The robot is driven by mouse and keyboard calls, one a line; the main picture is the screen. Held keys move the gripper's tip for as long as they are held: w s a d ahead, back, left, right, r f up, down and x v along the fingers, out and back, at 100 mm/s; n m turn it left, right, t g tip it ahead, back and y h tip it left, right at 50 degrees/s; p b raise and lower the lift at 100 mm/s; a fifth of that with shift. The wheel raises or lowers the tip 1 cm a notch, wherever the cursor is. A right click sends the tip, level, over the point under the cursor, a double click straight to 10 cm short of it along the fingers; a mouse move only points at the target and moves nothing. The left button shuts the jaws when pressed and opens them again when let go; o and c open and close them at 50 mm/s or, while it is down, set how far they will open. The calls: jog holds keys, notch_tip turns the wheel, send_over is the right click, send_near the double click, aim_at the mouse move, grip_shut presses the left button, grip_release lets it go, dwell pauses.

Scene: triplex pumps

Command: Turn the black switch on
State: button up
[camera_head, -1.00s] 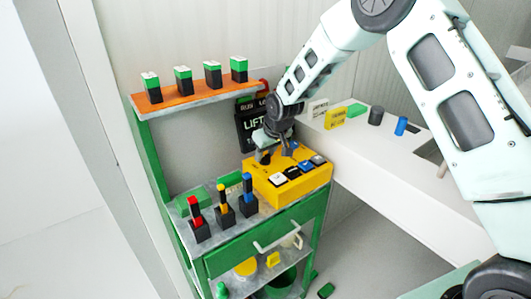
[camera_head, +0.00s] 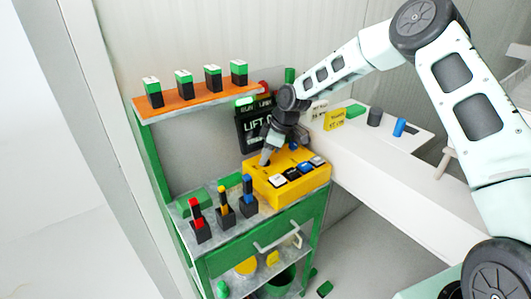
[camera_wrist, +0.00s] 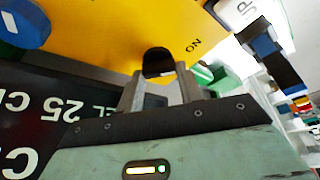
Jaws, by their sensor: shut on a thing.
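The yellow control box (camera_head: 300,189) stands on the green cart's top. The black switch (camera_wrist: 157,60) is on the box's yellow face, beside the printed "ON" in the wrist view. My gripper (camera_wrist: 158,78) has one finger on each side of the switch and is shut on it. In the head view my gripper (camera_head: 266,158) reaches down onto the back left part of the box, and its fingers mostly hide the switch. The exact angle of the switch is hard to tell.
White, black and blue buttons (camera_head: 305,168) line the box's front. A blue knob (camera_wrist: 22,24) is near the gripper. A dark sign (camera_head: 254,125) stands behind. Red, yellow and blue-topped black blocks (camera_head: 224,212) stand on the cart's left. A white table (camera_head: 375,175) is at right.

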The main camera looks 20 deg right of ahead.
jog(key=shift+n+g, duration=0.4)
jog(key=shift+n, duration=0.8)
jog(key=o, duration=1)
jog(key=b+v, duration=0.1)
jog(key=v, duration=0.5)
jog(key=b+v, duration=0.1)
jog(key=v, duration=0.4)
jog(key=b+v, duration=0.1)
jog(key=v, duration=0.5)
jog(key=shift+w+d+r+b, duration=0.15)
jog(key=shift+d+b, duration=0.15)
jog(key=shift+d, duration=0.15)
